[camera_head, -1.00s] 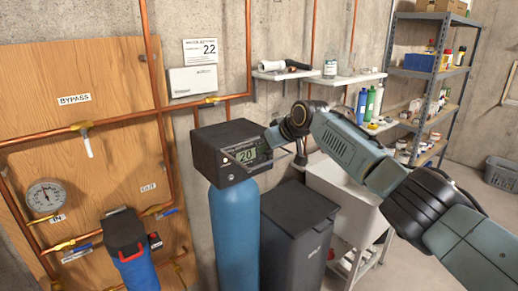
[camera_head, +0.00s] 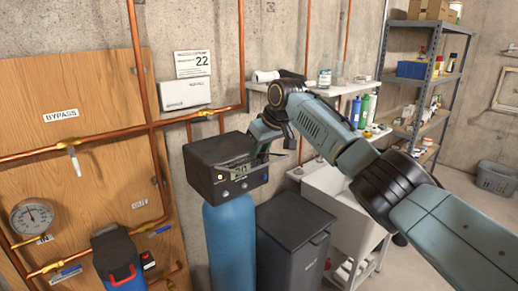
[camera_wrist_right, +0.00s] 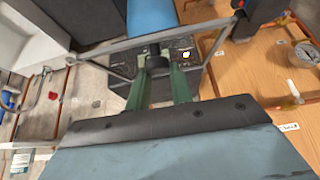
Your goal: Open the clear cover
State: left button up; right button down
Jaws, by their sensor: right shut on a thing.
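The clear cover (camera_head: 229,162) is on the front of the black control head (camera_head: 200,165) atop a blue tank. It stands tilted out from the front face, and its edge crosses in front of the lit display reading about 20. In the wrist view the clear cover (camera_wrist_right: 105,50) shows as a see-through panel with a grey rim, buttons and a lit lamp visible behind it. My right gripper (camera_head: 262,148) is at the cover's right part. In the wrist view its green fingers (camera_wrist_right: 158,72) are shut on a small dark tab at the rim. My left gripper is not in view.
A blue tank (camera_head: 229,240) stands below the head, beside a dark lidded bin (camera_head: 295,240). Copper pipes (camera_head: 70,150) and a gauge (camera_head: 32,216) are on the wooden panel at left. A sink (camera_head: 335,205) and shelving stand to the right.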

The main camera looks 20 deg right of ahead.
jog(key=shift+f, duration=0.3)
jog(key=c, duration=1.2)
grip_release()
jog(key=shift+w+a, duration=0.1)
jog(key=shift+r, duration=0.1)
jog(key=shift+r, duration=0.1)
jog(key=b+v, duration=0.3)
jog(key=v, duration=1)
jog(key=shift+r, duration=0.1)
